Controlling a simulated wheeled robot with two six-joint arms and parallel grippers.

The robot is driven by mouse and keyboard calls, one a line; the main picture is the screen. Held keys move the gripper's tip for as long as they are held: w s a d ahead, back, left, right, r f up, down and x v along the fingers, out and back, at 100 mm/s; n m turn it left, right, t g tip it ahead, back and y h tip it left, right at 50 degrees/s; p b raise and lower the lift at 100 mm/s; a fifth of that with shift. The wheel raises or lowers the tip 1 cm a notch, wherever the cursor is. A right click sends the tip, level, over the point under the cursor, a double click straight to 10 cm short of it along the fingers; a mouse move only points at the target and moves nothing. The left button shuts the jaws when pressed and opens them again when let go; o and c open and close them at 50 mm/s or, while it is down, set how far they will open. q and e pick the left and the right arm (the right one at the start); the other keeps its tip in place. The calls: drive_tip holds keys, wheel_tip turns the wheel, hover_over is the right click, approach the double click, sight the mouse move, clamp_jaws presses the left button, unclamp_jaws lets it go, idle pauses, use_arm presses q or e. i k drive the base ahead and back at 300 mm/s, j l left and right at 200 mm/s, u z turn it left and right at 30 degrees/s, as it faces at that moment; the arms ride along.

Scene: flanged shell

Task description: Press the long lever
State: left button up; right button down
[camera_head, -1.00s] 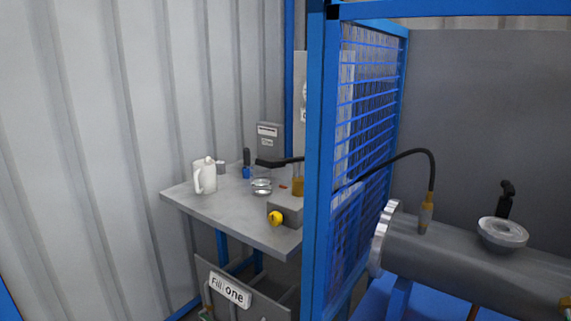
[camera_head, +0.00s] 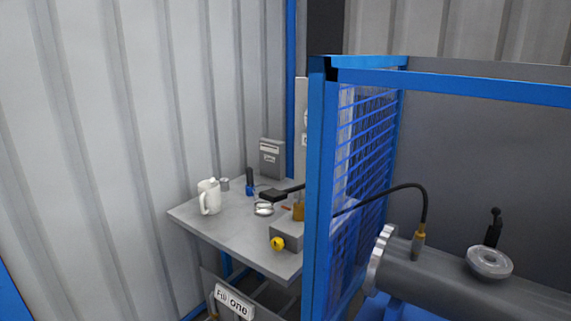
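A black-handled lever (camera_head: 272,195) reaches left over the table from behind the blue post. Its right end is hidden by the post, so I cannot tell its full length. Below it sits a grey block (camera_head: 289,231) with a yellow knob (camera_head: 278,243) on its front and a brass fitting (camera_head: 299,211) on top. Neither of my grippers is in view, and nothing of mine touches the lever.
A blue-framed mesh guard (camera_head: 320,180) stands in front of the table's right side. The grey table (camera_head: 235,232) also holds a white jug (camera_head: 209,197) and small shiny dishes (camera_head: 263,209). A grey flanged cylinder (camera_head: 455,275) with a black hose lies right.

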sight(273, 195)
drive_tip(key=i+j+z, duration=0.2)
drive_tip(key=j, duration=0.15)
drive_tip(key=i+j+z, duration=0.15)
drive_tip(key=j, duration=0.2)
drive_tip(key=i+j+z, duration=0.2)
drive_tip(key=j, duration=0.15)
drive_tip(key=j+z, duration=0.15)
drive_tip(key=j, duration=0.25)
